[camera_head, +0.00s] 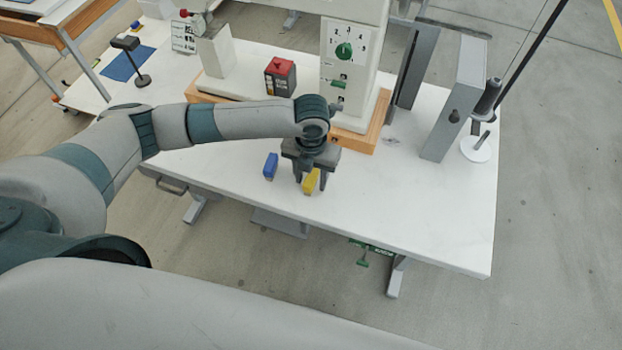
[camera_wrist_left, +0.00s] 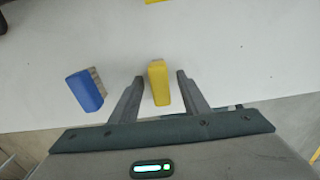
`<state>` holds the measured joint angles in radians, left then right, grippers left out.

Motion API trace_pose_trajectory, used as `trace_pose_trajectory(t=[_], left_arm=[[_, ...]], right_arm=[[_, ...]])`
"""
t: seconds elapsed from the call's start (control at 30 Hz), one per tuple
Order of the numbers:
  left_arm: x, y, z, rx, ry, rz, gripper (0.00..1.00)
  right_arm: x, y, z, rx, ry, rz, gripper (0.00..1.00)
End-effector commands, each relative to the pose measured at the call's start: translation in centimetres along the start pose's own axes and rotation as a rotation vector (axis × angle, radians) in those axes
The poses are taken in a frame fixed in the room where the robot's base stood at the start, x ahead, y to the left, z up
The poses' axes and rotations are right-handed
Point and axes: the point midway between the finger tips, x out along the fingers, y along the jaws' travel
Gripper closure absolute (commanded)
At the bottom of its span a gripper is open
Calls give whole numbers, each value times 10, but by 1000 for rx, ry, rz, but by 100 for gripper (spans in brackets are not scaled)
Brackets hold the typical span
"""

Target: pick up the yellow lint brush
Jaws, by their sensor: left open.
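The yellow lint brush (camera_head: 311,181) lies on the white table near its front edge in the head view. In the left wrist view the yellow lint brush (camera_wrist_left: 159,83) sits between the two open fingers, with a gap on each side. My left gripper (camera_head: 309,187) points down over it; the left wrist view shows its fingertips (camera_wrist_left: 160,80) apart. A blue brush (camera_head: 271,167) stands just left of the gripper; it also shows in the left wrist view (camera_wrist_left: 86,90), with pale bristles on one side. My right gripper is not in view.
The white table (camera_head: 420,215) is clear to the right of the gripper. Behind stands the press (camera_head: 350,50) on a wooden base, with a red-and-black box (camera_head: 280,77) beside it. A grey upright panel (camera_head: 455,100) and a spool stand (camera_head: 478,148) are at right.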

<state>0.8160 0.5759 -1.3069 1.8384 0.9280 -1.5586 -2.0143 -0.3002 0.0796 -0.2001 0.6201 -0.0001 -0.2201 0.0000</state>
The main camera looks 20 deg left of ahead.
Motion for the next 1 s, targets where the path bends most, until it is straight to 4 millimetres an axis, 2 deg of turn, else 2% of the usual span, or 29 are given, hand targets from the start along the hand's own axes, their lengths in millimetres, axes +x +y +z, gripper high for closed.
trace_pose_trajectory(t=[0.3, 0.33, 0.5, 0.83, 1.0], left_arm=[[0, 0, 0, 0, 0, 0, 58], [0, 0, 0, 0, 0, 0, 63], [0, 0, 0, 0, 0, 0, 100], [-2, 0, 0, 0, -1, 0, 100], [-10, 0, 1, -1, -3, 0, 100]], right_arm=[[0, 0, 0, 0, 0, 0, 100], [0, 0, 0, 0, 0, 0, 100], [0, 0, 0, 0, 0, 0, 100], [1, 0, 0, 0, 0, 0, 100], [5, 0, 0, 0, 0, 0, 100]])
